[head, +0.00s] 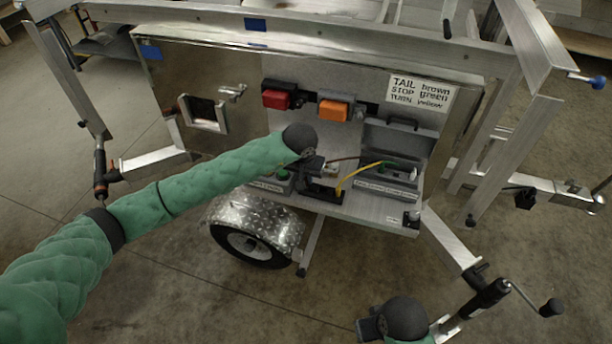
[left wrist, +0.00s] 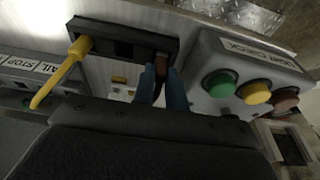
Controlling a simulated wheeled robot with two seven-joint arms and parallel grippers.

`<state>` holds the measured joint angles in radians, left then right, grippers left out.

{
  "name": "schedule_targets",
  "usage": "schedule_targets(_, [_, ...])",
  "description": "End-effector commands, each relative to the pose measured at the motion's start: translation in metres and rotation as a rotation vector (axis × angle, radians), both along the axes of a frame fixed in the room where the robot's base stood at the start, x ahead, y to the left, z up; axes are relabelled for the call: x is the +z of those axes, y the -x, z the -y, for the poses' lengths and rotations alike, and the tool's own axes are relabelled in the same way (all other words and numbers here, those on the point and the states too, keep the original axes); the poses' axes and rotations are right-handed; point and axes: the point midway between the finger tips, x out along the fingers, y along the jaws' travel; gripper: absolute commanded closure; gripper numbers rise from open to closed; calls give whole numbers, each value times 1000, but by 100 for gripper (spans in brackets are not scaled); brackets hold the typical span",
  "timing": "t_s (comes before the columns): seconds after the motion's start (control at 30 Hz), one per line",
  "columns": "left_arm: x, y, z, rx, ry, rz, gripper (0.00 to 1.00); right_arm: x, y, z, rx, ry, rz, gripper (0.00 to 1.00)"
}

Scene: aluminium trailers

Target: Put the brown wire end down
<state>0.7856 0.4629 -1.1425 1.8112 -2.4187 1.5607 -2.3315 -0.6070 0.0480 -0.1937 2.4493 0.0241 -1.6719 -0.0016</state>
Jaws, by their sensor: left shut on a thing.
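My left gripper (head: 322,178) reaches to the trailer's rear shelf, over a black holder (head: 318,196). In the left wrist view its blue fingers (left wrist: 163,92) are shut on the brown wire end (left wrist: 161,66), at the right end of the black holder (left wrist: 113,32). I cannot tell whether the wire end touches the holder. The brown wire (head: 346,158) runs from the gripper towards the open grey case at the right. My right gripper (head: 370,325) shows only partly at the bottom edge; its fingertips are hidden.
A yellow wire (head: 349,178) runs to the holder; its yellow end (left wrist: 79,47) lies left of my fingers. The light check box (left wrist: 238,65) with green, yellow and brown buttons stands close at right. The open grey case (head: 400,150) stands right. A label (head: 420,92) pairs tail with brown.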

Motion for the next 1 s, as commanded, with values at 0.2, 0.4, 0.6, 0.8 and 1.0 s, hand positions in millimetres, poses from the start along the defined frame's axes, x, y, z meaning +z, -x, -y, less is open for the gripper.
schedule_targets(0.2, [-9,0,0,1,1,1,100,7,5,6,-8,12,-25,64])
schedule_targets(0.4, [-10,0,0,1,0,0,100,6,4,5,-8,10,-20,64])
schedule_targets(0.6, [-12,0,0,0,0,0,100,2,0,3,-5,4,-4,64])
schedule_targets(0.8, [-11,0,0,1,0,0,65,1,-1,2,-1,4,-2,64])
schedule_targets(1.0, [-11,0,0,1,0,0,65,2,0,2,-2,5,-2,64])
